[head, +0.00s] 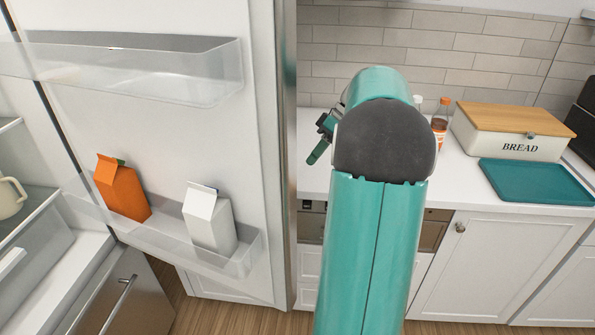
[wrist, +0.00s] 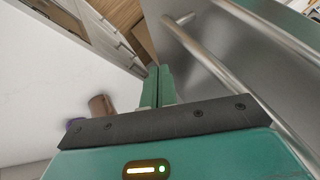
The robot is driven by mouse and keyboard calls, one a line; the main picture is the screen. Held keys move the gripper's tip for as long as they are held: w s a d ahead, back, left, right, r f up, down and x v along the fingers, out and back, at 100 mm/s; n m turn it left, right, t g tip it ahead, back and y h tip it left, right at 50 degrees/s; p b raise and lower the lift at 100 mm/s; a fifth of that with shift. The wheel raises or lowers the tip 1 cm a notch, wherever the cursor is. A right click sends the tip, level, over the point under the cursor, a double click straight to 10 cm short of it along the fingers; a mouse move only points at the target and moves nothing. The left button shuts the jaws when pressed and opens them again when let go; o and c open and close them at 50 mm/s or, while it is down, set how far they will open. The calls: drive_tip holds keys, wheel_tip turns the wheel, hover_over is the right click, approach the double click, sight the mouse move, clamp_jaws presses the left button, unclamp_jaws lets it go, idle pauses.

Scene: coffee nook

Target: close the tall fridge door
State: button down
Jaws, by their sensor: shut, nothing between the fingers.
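The tall fridge door (head: 190,130) stands open in the head view, its white inner side with clear bins facing me. Its steel edge (head: 285,150) runs top to bottom left of my arm. In the wrist view the door's steel outer face (wrist: 260,60) fills the right side, with a long bar handle (wrist: 215,65) across it. My gripper (head: 318,151) is just right of the door edge, partly hidden by my arm. In the wrist view its green fingers (wrist: 159,84) are together and empty, left of the handle. I cannot tell whether they touch the door.
The lower door bin (head: 252,262) holds an orange carton (head: 122,190) and a white carton (head: 209,220). A cream mug (head: 10,197) sits inside the fridge at left. A white counter (head: 455,178) behind my arm holds bottles (head: 440,118), a bread box (head: 510,138) and a teal tray (head: 537,182).

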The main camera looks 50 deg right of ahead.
drive_tip(key=a+f, duration=0.2)
drive_tip(key=a, duration=0.3)
drive_tip(key=shift+w+a+f, duration=0.2)
drive_tip(key=shift+a+f, duration=0.05)
drive_tip(key=shift+a, duration=0.05)
drive_tip(key=shift+a, duration=0.15)
